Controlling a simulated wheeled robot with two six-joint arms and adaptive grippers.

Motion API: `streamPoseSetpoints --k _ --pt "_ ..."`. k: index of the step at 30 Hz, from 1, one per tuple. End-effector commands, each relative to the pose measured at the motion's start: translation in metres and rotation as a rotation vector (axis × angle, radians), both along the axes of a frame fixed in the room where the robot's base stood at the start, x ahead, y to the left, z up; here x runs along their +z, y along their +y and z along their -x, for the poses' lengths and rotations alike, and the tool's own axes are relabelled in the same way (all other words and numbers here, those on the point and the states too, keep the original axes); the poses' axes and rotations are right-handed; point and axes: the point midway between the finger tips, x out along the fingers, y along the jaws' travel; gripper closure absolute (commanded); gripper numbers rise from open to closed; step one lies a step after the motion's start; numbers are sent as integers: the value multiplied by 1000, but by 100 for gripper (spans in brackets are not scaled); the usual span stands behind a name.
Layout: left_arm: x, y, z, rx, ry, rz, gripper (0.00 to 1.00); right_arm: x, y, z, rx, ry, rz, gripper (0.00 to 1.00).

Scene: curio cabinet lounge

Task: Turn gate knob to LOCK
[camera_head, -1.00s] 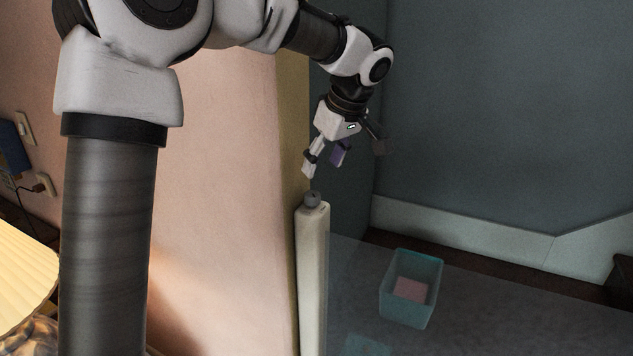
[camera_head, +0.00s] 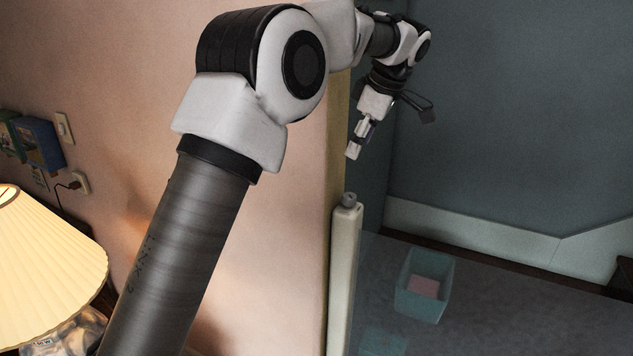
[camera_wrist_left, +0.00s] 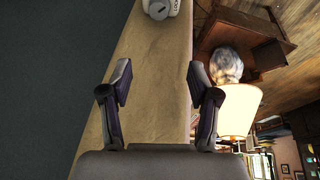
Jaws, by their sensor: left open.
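The gate knob (camera_head: 349,199) is a small grey knob on top of the cream gate post (camera_head: 343,270) in the head view. In the left wrist view the knob (camera_wrist_left: 158,9) shows at the top edge, partly cut off, on a pale top with dark lettering too cropped to read. My left gripper (camera_head: 355,152) is above the knob and apart from it, with nothing between its fingers. In the left wrist view the left gripper's fingers (camera_wrist_left: 160,88) are spread wide over the tan wall end. My right gripper is not in view.
A translucent teal bin (camera_head: 424,284) with a pink item inside stands on the floor beyond the gate. A lit lamp (camera_head: 45,255) is at the lower left. The pink wall (camera_head: 285,190) edge runs close beside the post.

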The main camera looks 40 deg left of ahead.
Motion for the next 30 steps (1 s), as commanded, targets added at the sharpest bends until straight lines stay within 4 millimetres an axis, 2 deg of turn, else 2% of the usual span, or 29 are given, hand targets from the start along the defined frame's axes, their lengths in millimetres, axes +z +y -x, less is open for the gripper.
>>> streamPoseSetpoints --k 1,4,9,18,22,28,30 --pt "-11 -5 -12 -6 35 -8 39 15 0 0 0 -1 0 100" --pt "-46 -10 -18 -15 103 -18 39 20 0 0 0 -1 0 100" --pt "-70 -4 -16 -16 121 -18 39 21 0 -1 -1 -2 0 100" --pt "-119 16 -12 -16 121 -18 39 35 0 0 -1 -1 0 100" --pt "-128 19 -12 -16 117 -18 39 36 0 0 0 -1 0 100" --pt "-129 19 -12 -16 117 -19 39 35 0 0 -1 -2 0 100" --pt "-129 19 -12 -16 117 -19 64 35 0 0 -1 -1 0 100"
